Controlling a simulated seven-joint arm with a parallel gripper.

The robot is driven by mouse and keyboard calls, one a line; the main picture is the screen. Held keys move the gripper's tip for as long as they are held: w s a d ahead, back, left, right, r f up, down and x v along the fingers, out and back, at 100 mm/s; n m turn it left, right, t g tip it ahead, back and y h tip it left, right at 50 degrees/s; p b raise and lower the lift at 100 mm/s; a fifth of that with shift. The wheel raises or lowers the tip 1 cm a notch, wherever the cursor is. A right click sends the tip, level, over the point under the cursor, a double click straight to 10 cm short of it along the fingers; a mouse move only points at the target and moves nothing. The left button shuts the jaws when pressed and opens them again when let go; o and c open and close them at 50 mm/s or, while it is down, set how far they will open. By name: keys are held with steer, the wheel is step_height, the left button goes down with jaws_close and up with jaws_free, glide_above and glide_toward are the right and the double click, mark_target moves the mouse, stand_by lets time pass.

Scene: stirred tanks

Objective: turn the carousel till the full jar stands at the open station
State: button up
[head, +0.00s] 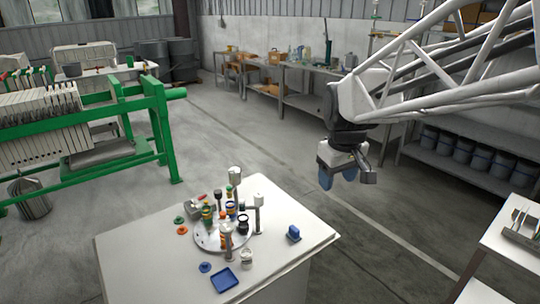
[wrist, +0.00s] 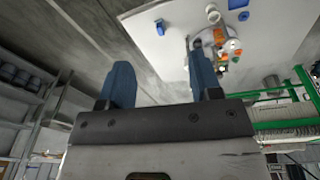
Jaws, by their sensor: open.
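A round, pale carousel (head: 207,240) lies on the white table, with several small jars and coloured pieces standing on it. One dark jar (head: 243,223) stands at its right side. Grey posts stand around it, one with a head at the right (head: 258,200). Which jar is full, and which station is open, I cannot tell at this size. My gripper (head: 337,182) hangs in the air to the right of and above the table, apart from everything. In the wrist view its two blue fingers (wrist: 160,85) are spread with nothing between them; the carousel pieces show beyond, at the upper right.
On the white table (head: 130,262) are a blue tray (head: 224,280), a blue block (head: 293,234), a small clear jar (head: 246,259) and loose green, orange and blue knobs. A green-framed press (head: 130,110) stands at the left. A side table (head: 512,242) is at the right.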

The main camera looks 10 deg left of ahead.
steer(key=w+a+f+n, duration=0.2)
steer(key=w+a+n, duration=0.1)
steer(key=w+a, duration=0.55)
steer(key=n+g, duration=0.2)
steer(key=n, duration=0.6)
glide_above(218, 191)
steer(key=f, duration=1.6)
steer(key=shift+s+d+f, duration=0.1)
steer(key=shift+d+f, duration=0.15)
steer(key=shift+f, duration=0.15)
steer(key=shift+a+f, duration=0.2)
steer(key=shift+a, duration=0.1)
steer(key=shift+f, duration=0.1)
steer(key=shift+f, duration=3.8)
jaws_close()
